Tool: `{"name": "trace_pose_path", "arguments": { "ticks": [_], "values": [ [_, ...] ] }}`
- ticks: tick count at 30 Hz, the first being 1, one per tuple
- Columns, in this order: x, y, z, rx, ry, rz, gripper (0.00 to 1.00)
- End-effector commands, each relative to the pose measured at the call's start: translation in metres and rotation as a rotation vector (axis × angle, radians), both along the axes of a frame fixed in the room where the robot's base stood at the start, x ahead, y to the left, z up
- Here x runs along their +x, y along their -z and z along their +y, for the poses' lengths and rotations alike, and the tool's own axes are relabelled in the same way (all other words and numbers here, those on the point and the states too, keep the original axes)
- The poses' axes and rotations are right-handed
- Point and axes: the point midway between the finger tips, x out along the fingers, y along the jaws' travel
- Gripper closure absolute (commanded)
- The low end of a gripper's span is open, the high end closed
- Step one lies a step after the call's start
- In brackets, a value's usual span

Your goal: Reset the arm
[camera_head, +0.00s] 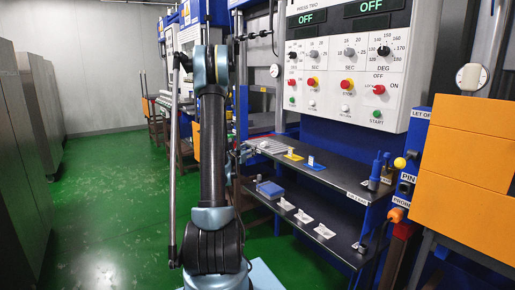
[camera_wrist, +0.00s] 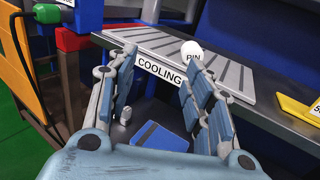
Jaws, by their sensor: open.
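My arm (camera_head: 213,150) stands upright in the middle of the head view, folded at the top. My gripper is not clearly visible there. In the wrist view my gripper (camera_wrist: 160,75) is open, its two jointed fingers apart with nothing held between them. Beyond the fingertips is a grey grooved plate (camera_wrist: 155,38) on a dark shelf, with a "COOLING" label on its front edge. A white round-topped piece marked "PIN" (camera_wrist: 192,52) shows just behind the right fingertip; whether they touch I cannot tell.
A control panel (camera_head: 345,65) with knobs and buttons hangs above two dark shelves (camera_head: 325,175). The lower shelf holds a blue block (camera_head: 270,189) and several white fixtures. Orange drawers (camera_head: 465,155) stand at right, grey cabinets (camera_head: 30,130) at left. Green floor (camera_head: 110,190) between is clear.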

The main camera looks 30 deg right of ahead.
Motion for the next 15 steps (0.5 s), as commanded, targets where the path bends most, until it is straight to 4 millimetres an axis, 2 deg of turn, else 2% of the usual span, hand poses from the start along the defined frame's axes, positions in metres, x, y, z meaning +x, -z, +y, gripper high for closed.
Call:
{"name": "trace_pose_path", "arguments": {
  "ticks": [4,11,15],
  "values": [
    [-0.021,-0.012,-0.009,-0.004,0.019,-0.011,0.53],
    [-0.030,-0.019,-0.013,0.005,0.028,-0.026,0.53],
    [-0.038,-0.028,-0.004,0.076,0.040,-0.088,0.53]
  ]
}}
